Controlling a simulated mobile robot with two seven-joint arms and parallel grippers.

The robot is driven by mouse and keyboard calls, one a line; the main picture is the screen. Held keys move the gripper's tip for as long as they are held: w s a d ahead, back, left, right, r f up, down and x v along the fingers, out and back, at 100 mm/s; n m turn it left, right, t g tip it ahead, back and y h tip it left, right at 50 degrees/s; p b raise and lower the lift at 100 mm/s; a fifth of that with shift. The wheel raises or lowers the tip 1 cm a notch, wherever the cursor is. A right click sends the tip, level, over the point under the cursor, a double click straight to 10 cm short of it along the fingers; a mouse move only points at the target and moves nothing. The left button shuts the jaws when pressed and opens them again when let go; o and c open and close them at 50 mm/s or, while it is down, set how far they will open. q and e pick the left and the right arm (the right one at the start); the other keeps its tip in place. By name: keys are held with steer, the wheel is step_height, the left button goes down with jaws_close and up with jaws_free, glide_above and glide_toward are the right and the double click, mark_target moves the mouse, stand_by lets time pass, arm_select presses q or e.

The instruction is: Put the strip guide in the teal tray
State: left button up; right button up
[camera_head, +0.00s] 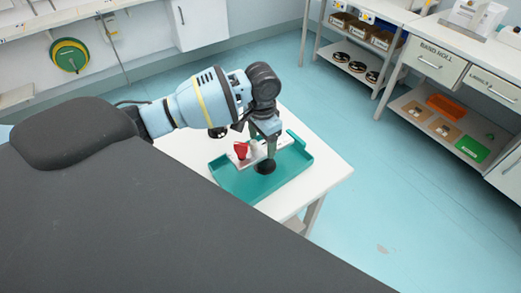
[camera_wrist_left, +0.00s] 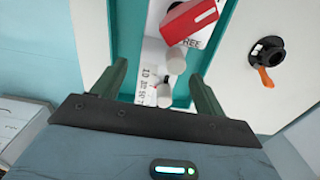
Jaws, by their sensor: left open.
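The strip guide (camera_head: 240,157) is a white plate with a red block and small white rollers. It lies within the outline of the teal tray (camera_head: 241,188), along its far side; I cannot tell whether it rests on the tray floor. In the left wrist view its red block (camera_wrist_left: 190,20) and a printed label show, with the teal tray (camera_wrist_left: 128,42) on both sides. My left gripper (camera_head: 265,143) points down at the guide. In the wrist view its green fingers (camera_wrist_left: 160,88) are apart, one on each side of the guide and rollers. My right gripper is not in view.
The tray stands on a white table (camera_head: 333,170). A black knob with an orange lever (camera_wrist_left: 267,57) is on the white surface beside the tray. A dark round part (camera_head: 265,167) shows below the gripper. Shelves with a drawer (camera_head: 436,62) stand at the right, with open floor between.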

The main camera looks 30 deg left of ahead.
mark_target(262, 149)
arm_select(q)
step_height(262, 149, up, 6)
steer(key=shift+r, duration=0.2)
stand_by(0.6)
